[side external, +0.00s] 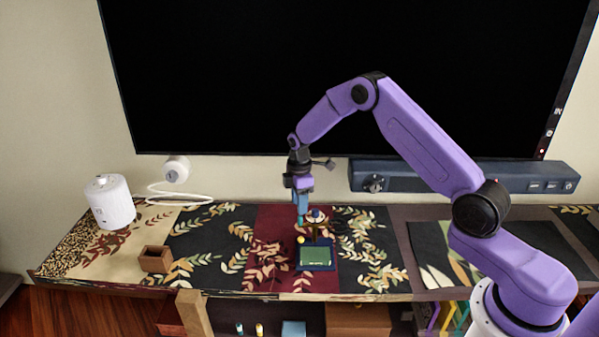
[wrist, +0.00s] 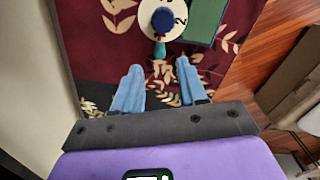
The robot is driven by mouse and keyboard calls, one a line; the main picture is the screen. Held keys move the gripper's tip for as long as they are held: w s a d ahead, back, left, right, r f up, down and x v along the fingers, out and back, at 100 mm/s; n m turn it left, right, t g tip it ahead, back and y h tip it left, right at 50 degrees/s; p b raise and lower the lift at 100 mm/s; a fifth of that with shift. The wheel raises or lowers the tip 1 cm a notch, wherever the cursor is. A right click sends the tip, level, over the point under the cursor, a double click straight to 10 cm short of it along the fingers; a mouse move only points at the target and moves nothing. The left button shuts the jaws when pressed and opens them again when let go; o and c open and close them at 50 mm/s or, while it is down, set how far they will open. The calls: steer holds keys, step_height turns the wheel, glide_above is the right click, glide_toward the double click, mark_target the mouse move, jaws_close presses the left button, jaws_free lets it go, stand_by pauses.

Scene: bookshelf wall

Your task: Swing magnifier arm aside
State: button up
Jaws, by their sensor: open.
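The magnifier stand has a dark blue base with a green pad (side external: 314,256) on the cloth. A brown post rises at its back, with a dark blue knob (side external: 317,213) on top. In the wrist view the knob (wrist: 163,20) sits on a cream disc (wrist: 176,33) marked with a "2", with the green pad (wrist: 205,18) at upper right. A teal handle (wrist: 160,50) sticks out from the disc toward me. My gripper (wrist: 158,68) is open, its light blue fingers on either side of the line of the handle, whose tip lies just beyond the fingertips. In the side view my gripper (side external: 300,222) points down beside the post; contact is unclear.
A small yellow ball (side external: 300,240) shows near the stand. A brown open box (side external: 155,259) and a white canister (side external: 110,202) stand to the left. A large black screen (side external: 330,80) and a dark blue bar (side external: 460,177) are behind.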

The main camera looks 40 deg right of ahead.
step_height(320, 180, up, 12)
steer(key=shift+f, duration=0.15)
stand_by(0.3)
steer(key=shift+a, duration=0.1)
steer(key=s+a+r, duration=0.4)
steer(key=s+a, duration=0.2)
steer(key=s, duration=0.3)
steer(key=s+a+r, duration=0.3)
steer(key=s+a, duration=0.4)
steer(key=s, duration=0.2)
steer(key=s+d, duration=0.2)
steer(key=s, duration=1)
steer(key=s+d, duration=0.2)
steer(key=s, duration=1)
steer(key=shift+s+d+r+m, duration=0.15)
steer(key=shift+s+d+m, duration=0.15)
steer(key=shift+s+m, duration=0.1)
